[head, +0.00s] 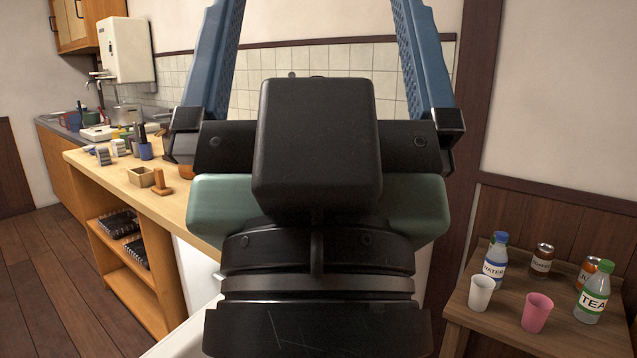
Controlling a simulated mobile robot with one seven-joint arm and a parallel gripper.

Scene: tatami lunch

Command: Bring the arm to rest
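My gripper (315,12) fills the middle of the head view, seen from behind. Its two blue fingers point up and stand wide apart, one at the left and one at the right. Only the wall tiles show between them, so it looks open and empty. The fingertips are cut off by the top edge of the picture. My dark wrist hides much of the middle of the room.
A wooden counter (190,212) with several small items runs along the left. A side table (487,327) at right holds a water bottle (495,262), tea bottle (593,297), two cans, a white cup (481,293) and a pink cup (537,312). Floor (50,275) at left is clear.

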